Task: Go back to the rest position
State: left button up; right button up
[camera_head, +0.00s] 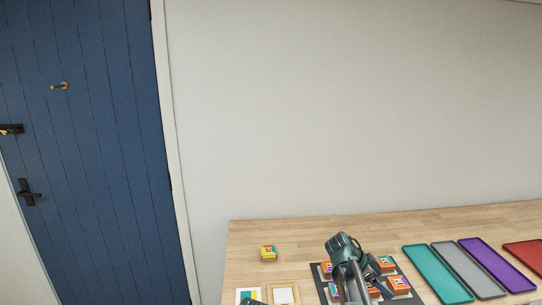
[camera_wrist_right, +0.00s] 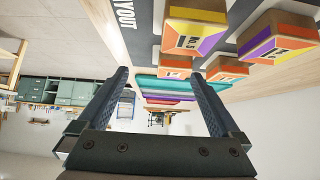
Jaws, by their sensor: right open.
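My right arm reaches up from the bottom of the head view, over the dark mat. Its gripper (camera_head: 378,288) is partly hidden there by my wrist. In the right wrist view the right gripper (camera_wrist_right: 160,80) has its two fingers wide apart with nothing between them. Several small colored boxes (camera_head: 398,284) sit on the dark mat (camera_head: 411,299) around the right gripper. They also show at the upper right of the wrist view.
A yellow box (camera_head: 268,252) stands alone on the wooden table (camera_head: 300,240). Teal (camera_head: 437,274), grey (camera_head: 468,270), purple (camera_head: 497,264) and red (camera_head: 525,256) trays lie to the right. The table's back strip is clear.

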jog(key=a, duration=0.2)
jog(key=s+a, duration=0.1)
jog(key=a, duration=0.1)
jog(key=s+a, duration=0.1)
jog(key=a, duration=0.1)
jog(key=shift+s+a+r+p, duration=0.1)
jog(key=shift+s+r+p, duration=0.15)
jog(key=shift+r+p, duration=0.1)
jog(key=shift+s+d, duration=0.85)
jog(key=shift+s, duration=0.25)
jog(key=shift+s+d+r, duration=0.1)
jog(key=shift+s+d, duration=0.2)
jog(key=shift+d, duration=0.1)
jog(key=shift+a, duration=0.1)
